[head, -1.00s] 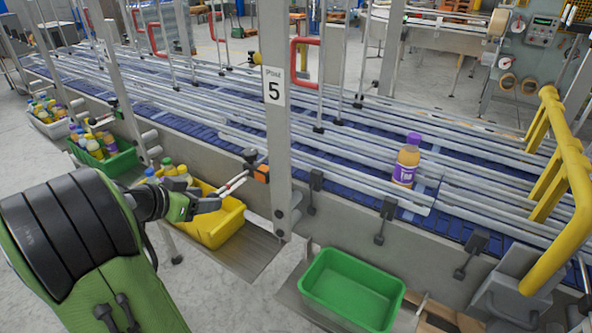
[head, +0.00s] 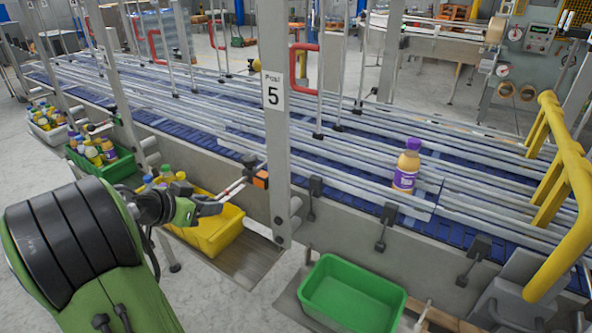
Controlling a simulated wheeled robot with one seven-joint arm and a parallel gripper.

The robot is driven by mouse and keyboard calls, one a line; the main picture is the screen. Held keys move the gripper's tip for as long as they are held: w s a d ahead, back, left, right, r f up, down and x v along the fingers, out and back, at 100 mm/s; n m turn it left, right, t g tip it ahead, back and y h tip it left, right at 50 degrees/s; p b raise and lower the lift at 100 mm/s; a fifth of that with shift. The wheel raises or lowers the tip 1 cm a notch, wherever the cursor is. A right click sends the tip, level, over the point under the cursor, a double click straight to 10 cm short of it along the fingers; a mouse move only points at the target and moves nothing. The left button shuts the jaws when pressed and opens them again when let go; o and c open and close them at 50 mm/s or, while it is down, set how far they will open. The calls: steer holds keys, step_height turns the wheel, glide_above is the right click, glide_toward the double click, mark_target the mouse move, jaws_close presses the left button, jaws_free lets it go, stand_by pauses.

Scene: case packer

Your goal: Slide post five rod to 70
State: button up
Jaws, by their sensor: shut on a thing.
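Post five (head: 276,150) is a grey upright with a white "5" sign, standing at the near side of the conveyor. Its rod (head: 235,187) is thin and pale with a red mark. It runs from an orange block (head: 261,180) beside the post, slanting down and left toward my gripper. My green and dark gripper (head: 210,208) is shut on the rod's near end, over the yellow crate. The fingertips are small in view, and the exact grip is partly hidden. Scale marks on the rod are too small to read.
A yellow crate (head: 232,232) with bottles is under my gripper. An empty green crate (head: 352,290) stands right of the post. A purple-capped bottle (head: 405,168) stands on the blue conveyor between rails. A yellow guard rail (head: 570,170) is at right.

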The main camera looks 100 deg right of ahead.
mark_target(219, 197)
steer(key=shift+s+d, duration=0.4)
steer(key=shift+d, duration=0.05)
steer(key=shift+s+d, duration=0.5)
stand_by(0.5)
steer(key=shift+s+d, duration=0.2)
steer(key=shift+d, duration=0.05)
steer(key=shift+s+d, duration=0.2)
steer(key=shift+d, duration=0.1)
steer(key=o, duration=0.8)
steer(key=shift+p+v, duration=0.65)
steer(key=shift+v, duration=2.95)
